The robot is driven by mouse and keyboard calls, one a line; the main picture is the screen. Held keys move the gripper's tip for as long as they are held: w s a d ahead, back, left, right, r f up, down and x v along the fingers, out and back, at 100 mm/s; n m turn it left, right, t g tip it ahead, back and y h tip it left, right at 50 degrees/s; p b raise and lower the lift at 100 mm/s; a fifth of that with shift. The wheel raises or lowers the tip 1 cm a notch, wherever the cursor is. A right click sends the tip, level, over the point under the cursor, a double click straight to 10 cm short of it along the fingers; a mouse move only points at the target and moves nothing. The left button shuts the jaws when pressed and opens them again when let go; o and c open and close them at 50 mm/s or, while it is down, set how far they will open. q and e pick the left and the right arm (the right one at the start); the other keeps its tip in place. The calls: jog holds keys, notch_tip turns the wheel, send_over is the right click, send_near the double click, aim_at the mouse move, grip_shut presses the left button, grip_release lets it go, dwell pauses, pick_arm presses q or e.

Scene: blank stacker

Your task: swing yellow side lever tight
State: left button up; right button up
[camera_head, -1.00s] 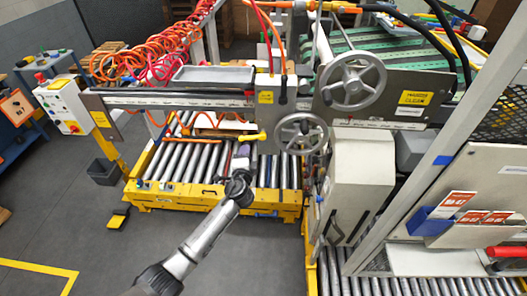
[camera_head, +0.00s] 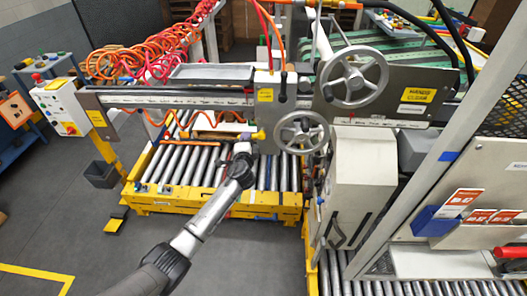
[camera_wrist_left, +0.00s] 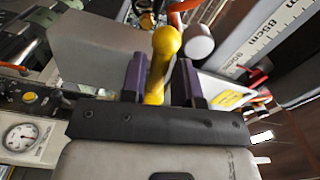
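The yellow side lever (camera_head: 248,136) sticks out below the machine's long rail in the head view, left of the small handwheel. In the left wrist view the lever's rounded yellow end (camera_wrist_left: 164,45) stands between my gripper's two purple fingers. My left gripper (camera_head: 242,148) is at the lever in the head view, with its fingers too small to make out there. In the wrist view the left gripper (camera_wrist_left: 161,82) is open, with a gap between the lever and the right finger. The lever lies close to the left finger; contact cannot be told. My right gripper is not in view.
A small handwheel (camera_head: 301,132) and a large handwheel (camera_head: 353,77) sit right of the lever. The long rail (camera_head: 170,99) runs above my gripper. A yellow-framed roller conveyor (camera_head: 215,205) lies below.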

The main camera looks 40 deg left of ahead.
pick_arm(q)
jog(key=d+f+n+b, duration=0.1)
jog(key=n+b, duration=0.3)
jog(key=w+d+f+n+b, duration=0.1)
jog(key=f+n+b, duration=0.1)
jog(key=n+b, duration=0.2)
jog(key=w+d+f+n+b, duration=0.1)
jog(key=n+b, duration=0.3)
jog(key=b, duration=0.2)
jog(key=shift+w+f+n, duration=0.1)
jog(key=shift+f+n, duration=0.15)
jog(key=shift+n, duration=0.15)
jog(key=shift+w+d+n+b, duration=0.25)
jog(key=shift+d+n+b, duration=0.15)
jog(key=shift+n+b, duration=0.65)
jog(key=shift+w+d+r+n+b, duration=0.1)
jog(key=shift+w+d+n+b, duration=0.2)
jog(key=shift+n+b, duration=0.55)
jog(key=p+v, duration=0.5)
jog(key=v, duration=0.4)
jog(key=shift+p, duration=0.3)
